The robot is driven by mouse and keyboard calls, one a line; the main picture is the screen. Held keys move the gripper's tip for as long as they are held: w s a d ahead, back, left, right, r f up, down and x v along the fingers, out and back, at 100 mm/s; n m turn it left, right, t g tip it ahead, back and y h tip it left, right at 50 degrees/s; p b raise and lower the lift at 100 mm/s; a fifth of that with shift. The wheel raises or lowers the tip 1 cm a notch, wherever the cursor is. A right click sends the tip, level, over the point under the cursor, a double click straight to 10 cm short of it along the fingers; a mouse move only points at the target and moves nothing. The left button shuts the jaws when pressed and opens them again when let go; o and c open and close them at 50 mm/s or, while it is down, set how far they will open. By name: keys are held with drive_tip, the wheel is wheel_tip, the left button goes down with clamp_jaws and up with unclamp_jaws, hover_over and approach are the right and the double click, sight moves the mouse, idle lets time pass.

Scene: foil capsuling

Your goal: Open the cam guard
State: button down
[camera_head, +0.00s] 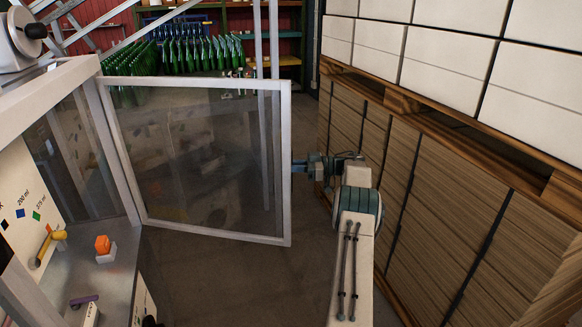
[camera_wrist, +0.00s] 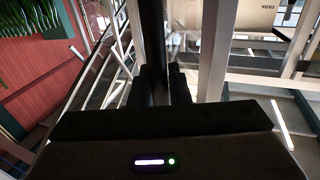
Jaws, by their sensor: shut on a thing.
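The cam guard (camera_head: 198,231) is a clear panel in a pale metal frame. In the head view it stands swung out from the machine, hinged at its left side, with its right edge over the aisle. My gripper (camera_head: 299,166) is at the middle of that right edge, reaching in from the right. In the wrist view my gripper (camera_wrist: 158,84) is shut on a dark upright bar, the guard's handle (camera_wrist: 152,35), which runs between its fingers. The pale guard frame (camera_wrist: 217,50) is just right of the fingers. The fingertips are small and partly hidden in the head view.
The machine's frame (camera_head: 120,150) and bench (camera_head: 118,275) are at left, with an orange button (camera_head: 103,244) on the bench. Stacked cartons (camera_head: 430,200) on pallets stand close to my arm at right. Green bottles (camera_head: 190,52) stand behind. Open floor (camera_head: 230,290) lies below the guard.

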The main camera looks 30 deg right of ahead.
drive_tip(key=c, duration=1.7)
unclamp_jaws()
drive_tip(key=shift+a+r, duration=0.1)
drive_tip(key=shift+a, duration=0.05)
drive_tip(key=shift+o, duration=1.3)
drive_tip(key=shift+w+a, duration=0.1)
drive_tip(key=shift+a, duration=0.05)
drive_tip(key=b+v, duration=0.2)
drive_tip(key=v, duration=0.5)
drive_tip(key=shift+s+d, duration=0.2)
drive_tip(key=shift+d, duration=0.1)
